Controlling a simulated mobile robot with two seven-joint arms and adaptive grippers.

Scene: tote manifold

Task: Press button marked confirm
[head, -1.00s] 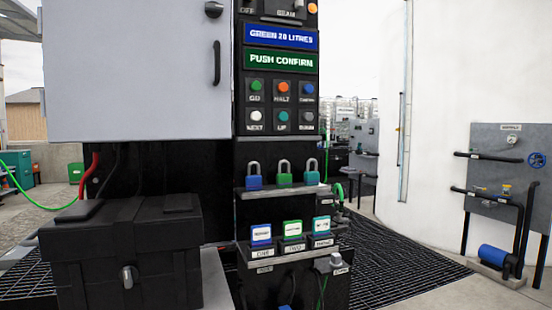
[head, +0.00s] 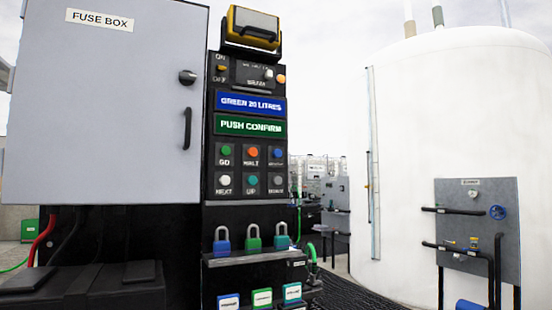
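The button panel (head: 249,172) stands upright in the middle of the head view, right of the grey fuse box. It has two rows of buttons: a green one marked GO (head: 226,150), an orange-red one marked HALT (head: 253,152) and a blue one (head: 277,152) on top. The blue button's small label is blurred and looks like CONFIRM. Below are a white NEXT button (head: 225,180), a teal UP button (head: 252,180) and a grey button (head: 276,180). A green display (head: 249,125) above reads PUSH CONFIRM. Neither of my grippers is in view.
The fuse box (head: 110,110) has a dark handle. A blue display (head: 250,103) reads GREEN 20 LITRES. Several padlocks (head: 253,238) stand on a shelf (head: 258,258) below the buttons. A white tank (head: 420,120) stands at right.

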